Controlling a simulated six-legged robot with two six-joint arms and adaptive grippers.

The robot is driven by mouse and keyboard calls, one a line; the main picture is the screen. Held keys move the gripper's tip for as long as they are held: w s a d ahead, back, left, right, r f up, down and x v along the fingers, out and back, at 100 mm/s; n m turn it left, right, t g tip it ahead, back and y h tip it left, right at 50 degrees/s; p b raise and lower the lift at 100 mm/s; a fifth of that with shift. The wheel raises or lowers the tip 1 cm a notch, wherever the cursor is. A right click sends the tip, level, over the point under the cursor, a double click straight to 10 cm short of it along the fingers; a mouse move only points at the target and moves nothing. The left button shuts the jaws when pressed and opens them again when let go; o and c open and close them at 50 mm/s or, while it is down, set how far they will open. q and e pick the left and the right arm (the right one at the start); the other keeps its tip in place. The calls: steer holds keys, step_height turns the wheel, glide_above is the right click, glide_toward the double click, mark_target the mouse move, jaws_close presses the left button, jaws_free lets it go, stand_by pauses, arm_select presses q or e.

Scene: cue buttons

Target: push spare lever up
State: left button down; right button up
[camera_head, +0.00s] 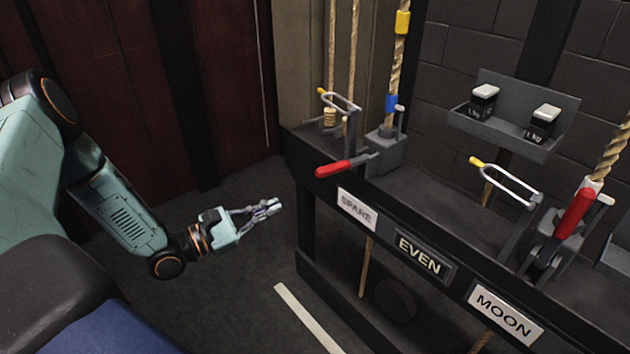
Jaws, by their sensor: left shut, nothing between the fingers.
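The spare lever has a red handle (343,167) that sticks out level, low and toward the left, above the white SPARE label (357,210) on the black bench. A rope with blue and yellow bands runs up beside its grey base (385,150). A metal loop with a yellow tip (340,100) stands behind it. My left gripper (274,207) is shut and empty, left of and below the red handle, apart from it. My right gripper is not in view.
An EVEN label (420,256) and a MOON label (503,311) are on the bench front. Another red-handled lever (575,213) stands upright at the right, with a metal loop (508,185) near it. A wall shelf (515,125) holds two small blocks. Floor left of the bench is clear.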

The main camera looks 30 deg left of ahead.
arm_select(q)
steer(key=b, duration=0.5)
glide_toward(346, 165)
steer(key=w+f, duration=0.2)
steer(key=w, duration=0.1)
steer(key=shift+w, duration=0.3)
steer(key=shift+r, duration=0.1)
